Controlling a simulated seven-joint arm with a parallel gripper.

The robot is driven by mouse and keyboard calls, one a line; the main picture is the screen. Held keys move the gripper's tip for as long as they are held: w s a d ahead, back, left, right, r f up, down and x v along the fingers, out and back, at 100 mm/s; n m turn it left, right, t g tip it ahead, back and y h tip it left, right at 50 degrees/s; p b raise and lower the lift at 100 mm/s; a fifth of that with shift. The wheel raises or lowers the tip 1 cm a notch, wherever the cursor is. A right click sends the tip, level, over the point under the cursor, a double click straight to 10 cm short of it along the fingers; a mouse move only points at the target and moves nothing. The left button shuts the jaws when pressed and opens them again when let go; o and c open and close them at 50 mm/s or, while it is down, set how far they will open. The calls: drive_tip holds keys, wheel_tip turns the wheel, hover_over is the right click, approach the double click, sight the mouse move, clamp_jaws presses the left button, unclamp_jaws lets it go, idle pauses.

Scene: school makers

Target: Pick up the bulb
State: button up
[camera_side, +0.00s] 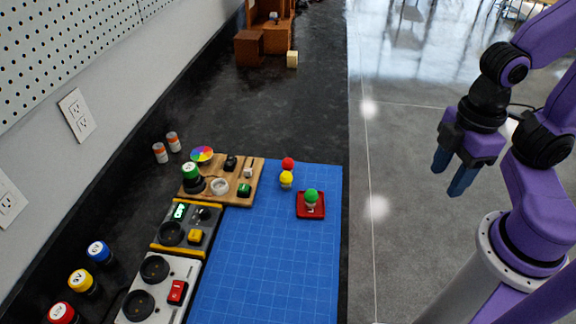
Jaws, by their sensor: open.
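Three small bulbs are on the blue mat (270,260). A red bulb (288,163) stands at the mat's far edge, and a yellow bulb (286,179) is just in front of it. A green bulb (311,197) stands upright on a small red tray (302,212) near the mat's right side. My gripper (451,178) is at the right of the picture, beyond the table edge and well apart from the bulbs. Its two blue fingers point down with a gap between them, and nothing is held.
A wooden board (245,174) and two control panels, one grey-yellow (188,230) and one white (190,268), line the mat's left side. Colored knobs (82,281) and two small cylinders (160,153) stand near the wall. Wooden boxes (249,49) are at the back. The mat's front is clear.

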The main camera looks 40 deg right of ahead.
drive_tip(key=shift+o, duration=1.4)
drive_tip(key=m+y, duration=0.1)
drive_tip(key=m, duration=3)
hover_over(288, 159)
drive_tip(key=f, duration=1.6)
drive_tip(key=shift+s+d+f, duration=0.2)
drive_tip(key=shift+d+f, duration=0.05)
drive_tip(key=shift+f, duration=0.15)
drive_tip(key=shift+w+a+f, duration=0.1)
drive_tip(key=shift+a+f, duration=0.05)
drive_tip(key=shift+f, duration=1.25)
drive_tip(key=shift+a+f, duration=0.1)
drive_tip(key=shift+f, duration=1.25)
